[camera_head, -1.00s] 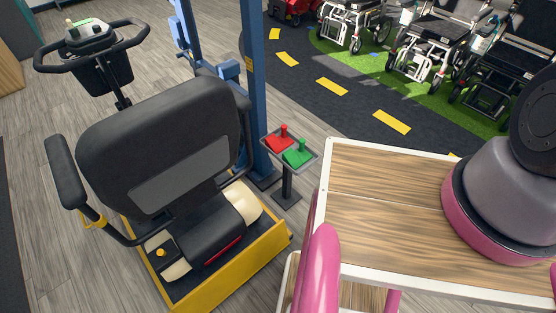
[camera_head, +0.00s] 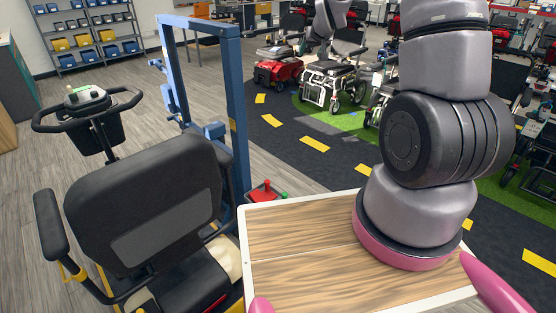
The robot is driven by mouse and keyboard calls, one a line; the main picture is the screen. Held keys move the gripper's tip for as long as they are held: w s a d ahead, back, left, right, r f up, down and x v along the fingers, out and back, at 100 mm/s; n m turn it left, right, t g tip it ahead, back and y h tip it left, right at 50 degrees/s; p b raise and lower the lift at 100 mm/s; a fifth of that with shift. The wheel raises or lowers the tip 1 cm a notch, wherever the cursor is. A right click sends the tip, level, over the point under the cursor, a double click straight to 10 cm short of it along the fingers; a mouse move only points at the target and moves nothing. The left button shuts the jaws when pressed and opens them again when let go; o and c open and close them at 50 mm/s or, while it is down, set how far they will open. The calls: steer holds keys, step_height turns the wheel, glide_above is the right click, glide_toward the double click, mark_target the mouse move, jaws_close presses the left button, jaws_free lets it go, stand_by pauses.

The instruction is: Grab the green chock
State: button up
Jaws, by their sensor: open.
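The green chock (camera_head: 284,195) sits on a small stand just left of my wooden top, beside the blue frame. Only a small part, its knob, shows above the edge of my top; the rest is hidden. A red chock (camera_head: 265,190) with an upright knob sits just left of it on the same stand. My arm rises from my wooden top at right and runs out of the picture at the top.
A mobility scooter with a black seat (camera_head: 150,205) fills the lower left. Wheelchairs (camera_head: 330,82) line the back right. Grey floor (camera_head: 285,160) and dark track (camera_head: 300,135) lie open behind the stand.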

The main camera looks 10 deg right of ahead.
steer(key=w+f+n, duration=0.1)
steer(key=w+f, duration=0.2)
steer(key=f, duration=0.5)
steer(key=w+f, duration=0.3)
steer(key=f, duration=0.6)
steer(key=n+t+y, duration=0.3)
steer(key=n+y, duration=0.2)
glide_toward(286, 195)
steer(key=shift+w+r, duration=0.35)
steer(key=shift+w, duration=0.3)
steer(key=x, duration=0.5)
steer(key=shift+s+f, duration=0.15)
steer(key=shift+f, duration=0.2)
steer(key=shift+x, duration=2.8)
steer(key=shift+s+a+f, duration=0.1)
steer(key=shift+f, duration=0.05)
steer(key=shift+c, duration=0.3)
